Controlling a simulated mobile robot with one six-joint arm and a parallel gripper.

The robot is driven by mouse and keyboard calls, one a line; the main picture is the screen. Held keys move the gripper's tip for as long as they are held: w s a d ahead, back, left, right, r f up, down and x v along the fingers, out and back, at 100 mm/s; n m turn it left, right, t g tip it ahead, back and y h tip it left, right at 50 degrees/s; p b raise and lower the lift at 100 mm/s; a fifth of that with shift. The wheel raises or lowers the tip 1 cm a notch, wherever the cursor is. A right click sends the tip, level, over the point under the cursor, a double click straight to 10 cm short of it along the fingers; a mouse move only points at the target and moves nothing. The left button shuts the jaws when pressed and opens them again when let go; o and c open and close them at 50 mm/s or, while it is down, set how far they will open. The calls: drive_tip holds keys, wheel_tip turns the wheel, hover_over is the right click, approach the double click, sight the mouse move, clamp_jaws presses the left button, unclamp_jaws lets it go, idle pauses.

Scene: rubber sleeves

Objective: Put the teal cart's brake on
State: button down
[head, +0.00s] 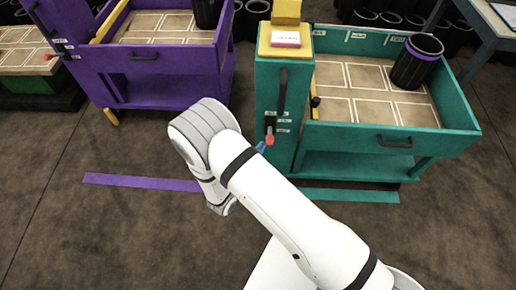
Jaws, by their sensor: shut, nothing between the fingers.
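The teal cart (390,138) stands at the right of the head view. A lever with a red knob (269,140) sits low on the front of its tall teal post (265,85), beside small white labels (283,121). My gripper (260,148) is mostly hidden behind my white arm. Only a small blue piece, which looks like its tip, shows just left of and below the red knob. It is shut and empty. I cannot tell whether it touches the knob.
A black handle (282,90) is on the post above the lever. A black sleeve (416,62) stands on the cart's tray. A purple cart (140,58) stands at the left. Floor strips, purple (140,181) and teal (350,195), lie in front.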

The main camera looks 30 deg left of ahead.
drive_tip(key=shift+w+d+r+h, duration=0.25)
drive_tip(key=shift+d+h, duration=0.05)
drive_tip(key=s+a+f+b, duration=0.2)
drive_tip(key=s, duration=0.5)
drive_tip(key=s+a+f+b, duration=0.1)
drive_tip(key=s+f+b, duration=0.1)
drive_tip(key=s, duration=0.4)
drive_tip(key=w+d+r+m+g+h+p, duration=0.3)
drive_tip(key=w+d+r+m+g+h, duration=0.3)
drive_tip(key=d+r, duration=0.45)
drive_tip(key=w+d+r+m+g+h+p, duration=0.2)
drive_tip(key=w+d+r+m+g+h, duration=0.2)
drive_tip(key=w+d+r+m+g, duration=0.5)
drive_tip(key=s+d+r+m+y+p, duration=0.2)
drive_tip(key=s+d+r+m+y, duration=0.1)
drive_tip(key=d+r, duration=0.4)
drive_tip(key=s+d+r+m+y+p, duration=0.2)
drive_tip(key=s+d+r+m+y, duration=0.1)
drive_tip(key=d+r, duration=0.4)
drive_tip(key=s+d+r+m+g+y+p, duration=0.1)
drive_tip(key=s+d+r+m+y+p, duration=0.2)
drive_tip(key=d+r+m+y, duration=0.2)
drive_tip(key=d+r+m, duration=0.1)
drive_tip(key=d+r, duration=0.2)
drive_tip(key=shift+r+m+y, duration=0.3)
drive_tip(key=shift+r+m, duration=0.05)
drive_tip(key=shift+m, duration=0.05)
